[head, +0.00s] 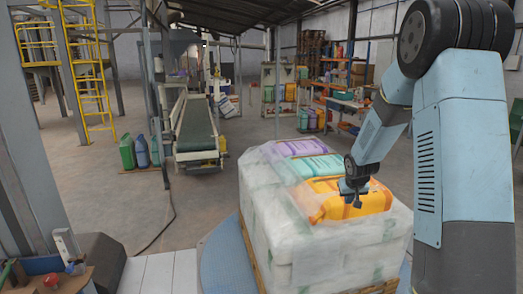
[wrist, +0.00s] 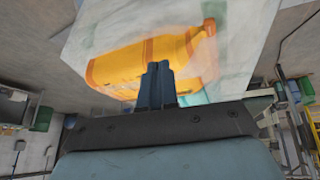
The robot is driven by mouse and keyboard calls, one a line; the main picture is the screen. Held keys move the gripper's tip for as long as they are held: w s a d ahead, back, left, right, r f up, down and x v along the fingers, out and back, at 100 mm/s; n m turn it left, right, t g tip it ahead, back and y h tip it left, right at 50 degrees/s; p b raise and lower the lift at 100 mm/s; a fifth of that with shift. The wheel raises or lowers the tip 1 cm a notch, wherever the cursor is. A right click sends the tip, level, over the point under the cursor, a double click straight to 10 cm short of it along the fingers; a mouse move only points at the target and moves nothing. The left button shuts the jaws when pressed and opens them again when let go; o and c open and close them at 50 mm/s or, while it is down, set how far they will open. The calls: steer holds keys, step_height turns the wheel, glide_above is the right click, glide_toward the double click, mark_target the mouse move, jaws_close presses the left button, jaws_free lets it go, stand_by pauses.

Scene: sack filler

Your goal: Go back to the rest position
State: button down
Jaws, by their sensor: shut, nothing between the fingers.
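My gripper (head: 354,198) hangs at the end of my blue arm, over the wrapped pallet load in the head view. Its fingers are together with nothing between them, as the wrist view (wrist: 157,84) also shows. An orange container (head: 372,201) lies on top of the load, just behind and below my gripper in the head view. It also shows in the wrist view (wrist: 120,68), beyond the fingers. I cannot tell whether the fingers touch it.
The load (head: 275,230) is wrapped in clear film. A purple container (head: 299,147) and a green one (head: 316,167) also lie on it. A conveyor (head: 195,125) stands behind, left of centre. A yellow ladder (head: 84,70) is at left. Open floor (head: 100,200) lies left of the load.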

steer(key=s+a+r, duration=0.2)
steer(key=s+r, duration=0.6)
steer(key=r, duration=0.1)
steer(key=s+a+r, duration=0.2)
steer(key=s+r, duration=0.7)
steer(key=s+a+r, duration=0.2)
steer(key=s, duration=0.9)
steer(key=s+a+r+y, duration=0.1)
steer(key=s+a+r, duration=0.1)
steer(key=s, duration=0.8)
steer(key=shift+s+a+r, duration=0.25)
steer(key=shift+s+r, duration=0.1)
steer(key=shift+r, duration=0.3)
